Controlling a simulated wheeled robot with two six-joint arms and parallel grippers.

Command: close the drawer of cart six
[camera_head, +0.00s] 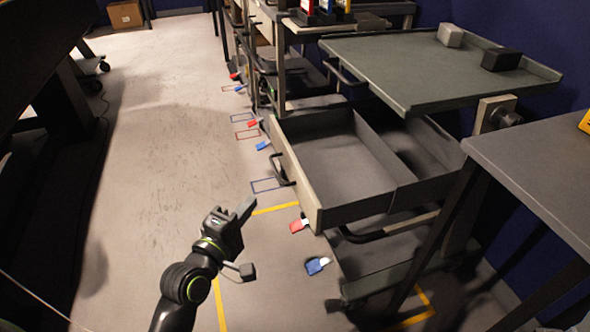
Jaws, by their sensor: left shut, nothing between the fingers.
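The cart (440,78) with a grey-green tray top stands at the right; I see no number on it. Its drawer (340,160) is pulled out to the left, well past the top's edge. The drawer looks empty and has a pale front panel (291,178) with a dark handle (281,166). My left gripper (246,208) is shut and empty. In the picture it is left of the drawer front and a little below the handle, with floor showing between. My right gripper is not in view.
Two small blocks, one light (450,35) and one black (501,59), sit on the tray top. A grey table (545,165) stands at the lower right. The floor (160,130) at left is clear.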

